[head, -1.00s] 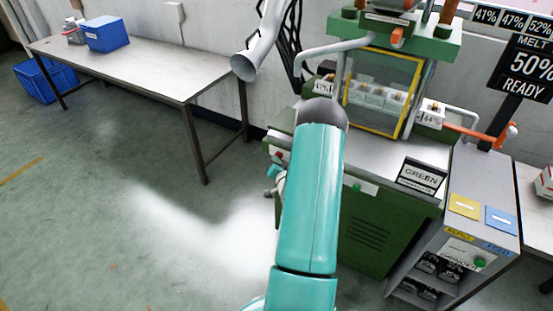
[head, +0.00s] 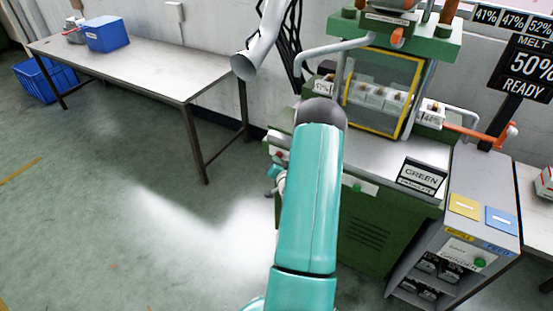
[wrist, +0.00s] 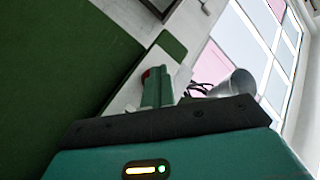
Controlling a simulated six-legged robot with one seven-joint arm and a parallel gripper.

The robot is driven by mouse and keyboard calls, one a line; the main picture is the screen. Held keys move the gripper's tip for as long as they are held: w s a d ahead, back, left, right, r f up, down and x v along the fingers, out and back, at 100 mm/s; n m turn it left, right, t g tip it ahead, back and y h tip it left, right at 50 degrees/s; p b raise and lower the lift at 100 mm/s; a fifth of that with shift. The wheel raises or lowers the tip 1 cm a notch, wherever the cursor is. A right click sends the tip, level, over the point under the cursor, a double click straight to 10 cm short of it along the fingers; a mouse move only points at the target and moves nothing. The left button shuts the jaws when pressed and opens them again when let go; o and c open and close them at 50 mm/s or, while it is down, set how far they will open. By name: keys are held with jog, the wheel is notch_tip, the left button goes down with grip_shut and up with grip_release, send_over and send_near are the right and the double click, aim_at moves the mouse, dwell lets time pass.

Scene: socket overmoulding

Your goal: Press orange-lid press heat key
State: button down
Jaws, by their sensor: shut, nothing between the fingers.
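A green press (head: 370,238) with a yellow-framed clear guard (head: 418,82) stands right of centre in the head view. An orange part (head: 397,37) sits at its top. I cannot make out an orange lid. A small red button (head: 279,156) shows at the left end of the press front, and a green one (head: 357,188) right of my arm. Neither is readable as the heat key. My gripper (wrist: 157,86) is shut and empty in the wrist view, its fingers close together. A red spot (wrist: 146,74) shows right beside the fingertips; I cannot tell if they touch. In the head view my arm hides most of the gripper.
A sign reading GREEN (head: 422,177) stands on the press table. A grey cabinet (head: 480,180) stands at the right, under a display reading MELT 50% READY (head: 525,68). A long table (head: 150,70) with a blue bin (head: 107,34) is at the left. The floor between is clear.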

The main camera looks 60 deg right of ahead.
jog(key=shift+s+a, duration=0.2)
jog(key=shift+a, duration=1.2)
jog(key=shift+s+a, duration=0.2)
jog(key=shift+a, duration=1.2)
